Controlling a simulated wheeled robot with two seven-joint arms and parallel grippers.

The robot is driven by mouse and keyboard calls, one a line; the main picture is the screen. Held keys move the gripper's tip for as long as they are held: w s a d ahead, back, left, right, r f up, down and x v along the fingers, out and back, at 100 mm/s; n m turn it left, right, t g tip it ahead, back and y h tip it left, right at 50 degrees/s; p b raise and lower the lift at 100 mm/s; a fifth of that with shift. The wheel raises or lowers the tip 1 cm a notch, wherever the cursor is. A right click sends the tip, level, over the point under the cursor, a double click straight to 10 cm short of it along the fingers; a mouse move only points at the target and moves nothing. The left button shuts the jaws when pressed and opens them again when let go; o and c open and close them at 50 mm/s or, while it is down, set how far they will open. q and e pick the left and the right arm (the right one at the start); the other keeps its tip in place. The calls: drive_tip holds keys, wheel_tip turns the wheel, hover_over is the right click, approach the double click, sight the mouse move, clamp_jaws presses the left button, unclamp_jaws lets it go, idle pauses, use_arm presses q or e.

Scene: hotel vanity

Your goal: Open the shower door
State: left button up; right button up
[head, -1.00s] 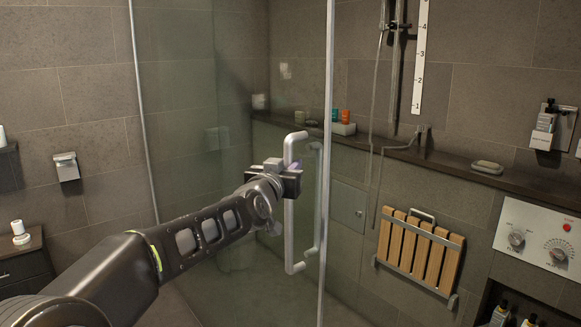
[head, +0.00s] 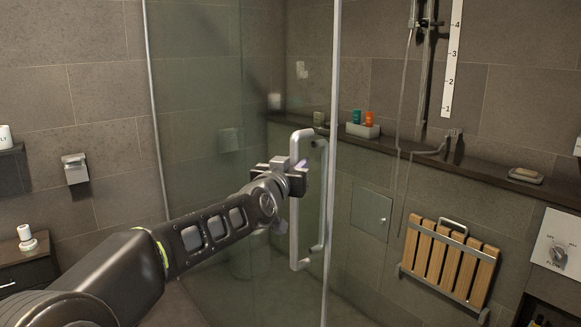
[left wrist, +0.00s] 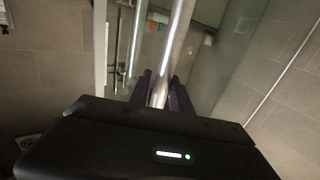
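The glass shower door (head: 205,140) stands in the middle of the head view, with a metal edge on its right side. Its silver bar handle (head: 295,225) runs upright near that edge. My left gripper (head: 298,178) is at the upper part of the handle. In the left wrist view the handle bar (left wrist: 176,45) passes between the two dark fingers of the gripper (left wrist: 162,92), which sit close on both sides of it. The door's right edge is apart from the tiled wall behind, with the shower interior showing past it. My right gripper is not in view.
A ledge (head: 480,174) on the back wall holds small bottles in a tray (head: 362,130) and a soap dish (head: 525,176). A folded wooden seat (head: 447,262) hangs below. A dark cabinet (head: 22,268) stands at the left.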

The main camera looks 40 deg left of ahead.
use_arm(q)
drive_tip(key=shift+o, duration=0.6)
drive_tip(key=shift+w, duration=0.2)
drive_tip(key=shift+o, duration=1)
drive_tip(key=shift+s, duration=0.1)
drive_tip(key=b+v, duration=0.1)
drive_tip(key=v, duration=0.6)
drive_tip(key=shift+s, duration=0.35)
drive_tip(key=shift+d, duration=0.1)
